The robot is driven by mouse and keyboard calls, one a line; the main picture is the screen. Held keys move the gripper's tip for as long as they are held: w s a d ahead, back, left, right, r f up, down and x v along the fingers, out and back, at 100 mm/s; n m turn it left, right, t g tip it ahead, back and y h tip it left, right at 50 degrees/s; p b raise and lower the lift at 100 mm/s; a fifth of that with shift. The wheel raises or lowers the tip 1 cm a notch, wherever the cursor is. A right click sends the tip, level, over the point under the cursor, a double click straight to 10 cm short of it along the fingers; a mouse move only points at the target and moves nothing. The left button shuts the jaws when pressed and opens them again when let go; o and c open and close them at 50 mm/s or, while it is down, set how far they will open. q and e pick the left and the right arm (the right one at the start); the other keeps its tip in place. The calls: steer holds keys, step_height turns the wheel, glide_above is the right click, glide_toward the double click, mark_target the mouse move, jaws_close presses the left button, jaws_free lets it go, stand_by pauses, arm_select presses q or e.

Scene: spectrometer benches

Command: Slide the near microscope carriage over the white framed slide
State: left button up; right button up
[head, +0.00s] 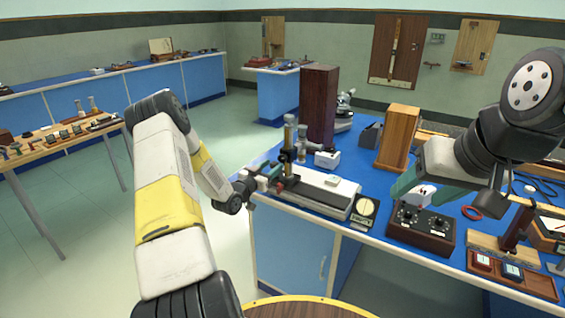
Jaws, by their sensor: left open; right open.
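The microscope carriage (287,150), an upright brass and grey tube, stands at the left end of a long pale instrument bed (315,197) on the blue bench. A small white piece (332,181) lies on the bed to its right; I cannot tell whether it is the framed slide. My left gripper (268,181) is open at the bed's left end, close to the carriage's base; whether it touches is too small to tell. My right gripper (406,184) is open above the bench, right of the bed and apart from it, its fingers hard to make out.
A dial meter (365,211) stands just right of the bed, with a dark knobbed box (422,228) further right. A tall dark wooden box (319,106), a white block (327,159) and an orange wooden box (397,137) stand behind. The blue bench's (300,225) front edge is close to the bed.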

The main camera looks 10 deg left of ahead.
arm_select(q)
steer(key=shift+w+d, duration=0.1)
steer(key=shift+w, duration=0.2)
jaws_close()
stand_by(1.3)
